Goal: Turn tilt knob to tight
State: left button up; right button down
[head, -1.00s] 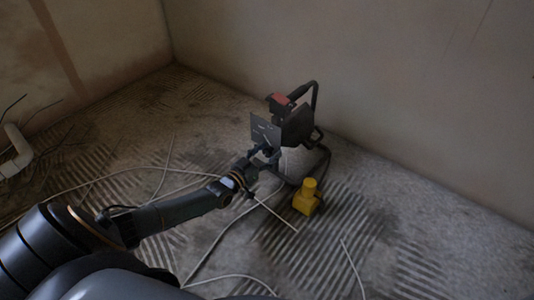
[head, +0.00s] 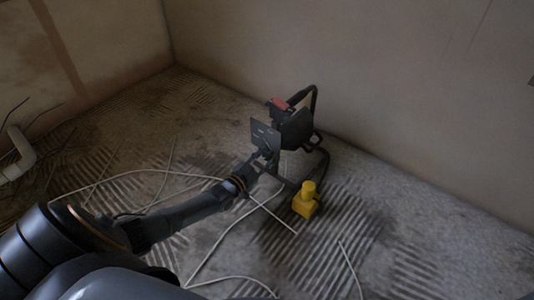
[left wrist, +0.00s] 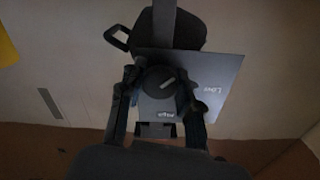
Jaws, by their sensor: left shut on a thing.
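The floor lamp (head: 298,128) is a dark unit on a tube stand near the wall, with a red part on top. A grey label plate (head: 263,136) is on its near side. In the left wrist view the round dark tilt knob (left wrist: 157,82) with a white pointer line sits in front of the plate (left wrist: 225,70). One small label is beside the knob and another is below it. My left gripper (head: 266,160) is at the lamp; its fingers (left wrist: 160,95) are on both sides of the knob, shut on it. My right gripper is in neither view.
A yellow block with a round top (head: 305,202) stands on the floor just right of my left gripper. Pale cables (head: 190,174) lie across the ridged floor. A pale pipe (head: 20,152) is at the left. The wall is close behind the lamp.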

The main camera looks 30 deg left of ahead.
pick_arm(q)
jog(key=m+p, duration=0.1)
jog(key=m, duration=0.2)
jog(key=m+p, duration=0.1)
jog(key=m, duration=0.2)
jog(key=shift+d+m, duration=0.1)
jog(key=shift+m, duration=0.2)
jog(key=m, duration=0.2)
jog(key=shift+m, duration=0.4)
jog(key=m, duration=0.3)
jog(key=shift+f+m, duration=0.1)
jog(key=shift+m, duration=0.2)
jog(key=m, duration=0.3)
jog(key=shift+m, duration=0.3)
jog(key=m+b, duration=0.1)
jog(key=m, duration=0.1)
jog(key=shift+f+m, duration=0.1)
jog(key=shift+m, duration=0.3)
jog(key=m+b, duration=0.2)
jog(key=m, duration=0.2)
jog(key=shift+m+b, duration=0.6)
jog(key=shift+m, duration=1)
